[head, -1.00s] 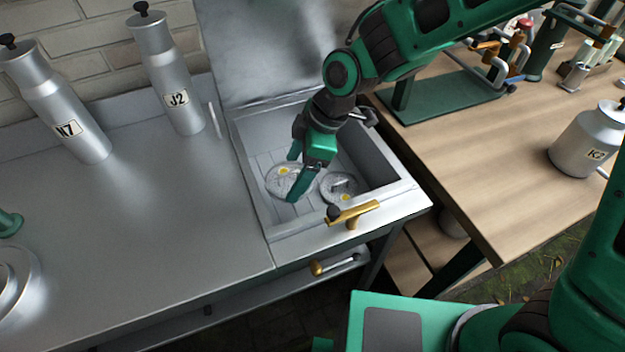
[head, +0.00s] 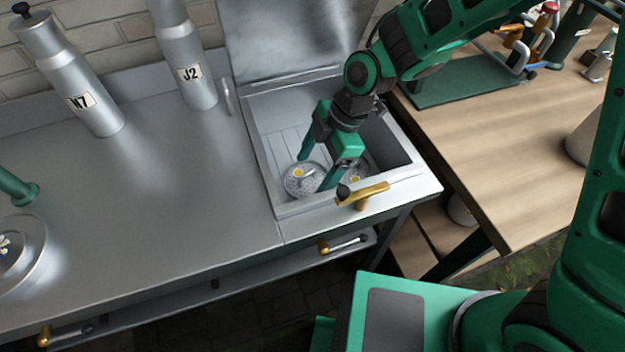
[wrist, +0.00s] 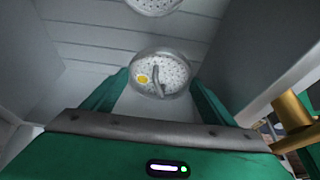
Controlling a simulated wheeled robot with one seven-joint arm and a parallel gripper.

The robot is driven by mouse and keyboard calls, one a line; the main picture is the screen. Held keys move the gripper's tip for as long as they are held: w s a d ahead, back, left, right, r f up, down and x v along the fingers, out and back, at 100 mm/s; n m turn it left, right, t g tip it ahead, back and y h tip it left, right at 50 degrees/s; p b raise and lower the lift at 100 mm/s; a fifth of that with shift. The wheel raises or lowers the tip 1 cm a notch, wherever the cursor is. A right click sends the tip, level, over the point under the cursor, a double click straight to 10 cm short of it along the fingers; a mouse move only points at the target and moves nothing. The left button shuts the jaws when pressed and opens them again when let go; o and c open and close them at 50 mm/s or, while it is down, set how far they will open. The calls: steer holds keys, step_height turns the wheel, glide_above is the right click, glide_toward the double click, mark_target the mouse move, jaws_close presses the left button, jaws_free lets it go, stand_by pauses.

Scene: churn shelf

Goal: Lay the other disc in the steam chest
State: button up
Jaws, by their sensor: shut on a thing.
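The steam chest (head: 420,187) is an open metal box with a slatted floor and its lid raised at the back. Two pale speckled discs, each with a yellow spot, are inside. My gripper (head: 314,174) reaches down into the chest, its fingers across the left disc (head: 298,182). In the wrist view this disc (wrist: 172,65) sits between my fingertips, held at its rim; whether it touches the floor I cannot tell. The right disc (head: 356,174) is partly hidden behind my gripper; its edge shows at the top of the wrist view (wrist: 155,5).
A brass handle (head: 365,194) stands up at the chest's front rim. Silver churns N7 (head: 85,95) and J2 (head: 188,70) stand on the metal counter to the left. A wooden table (head: 500,150) with a green stand is on the right.

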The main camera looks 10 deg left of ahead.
mark_target(317, 179)
steer(key=shift+f, duration=2.8)
steer(key=shift+f, duration=0.1)
steer(key=o, duration=1.4)
steer(key=shift+o, duration=0.2)
steer(key=v, duration=1.2)
